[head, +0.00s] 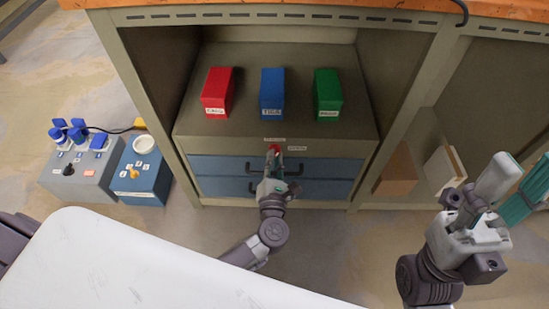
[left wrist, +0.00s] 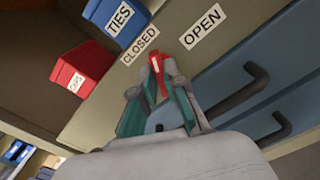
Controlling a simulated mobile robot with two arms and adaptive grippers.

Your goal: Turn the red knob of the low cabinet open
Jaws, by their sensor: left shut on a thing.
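The red knob (head: 274,148) is on the front of the low cabinet (head: 225,147), above its blue drawers. In the left wrist view the knob (left wrist: 154,64) shows between the CLOSED label (left wrist: 140,45) and the OPEN label (left wrist: 202,27), with its tip nearer CLOSED. My left gripper (head: 273,162) is shut on the knob, and its fingers hide much of it. In the left wrist view its fingers (left wrist: 156,95) stand on both sides of the knob. My right gripper (head: 500,192) is far to the right, away from the cabinet; its opening is unclear.
Red (head: 218,92), blue (head: 272,92) and green (head: 327,93) boxes stand on the cabinet top. Blue drawers (head: 225,165) with dark handles lie below the knob. Socket boxes (head: 88,172) stand on the floor at left. A white surface (head: 140,265) fills the lower left.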

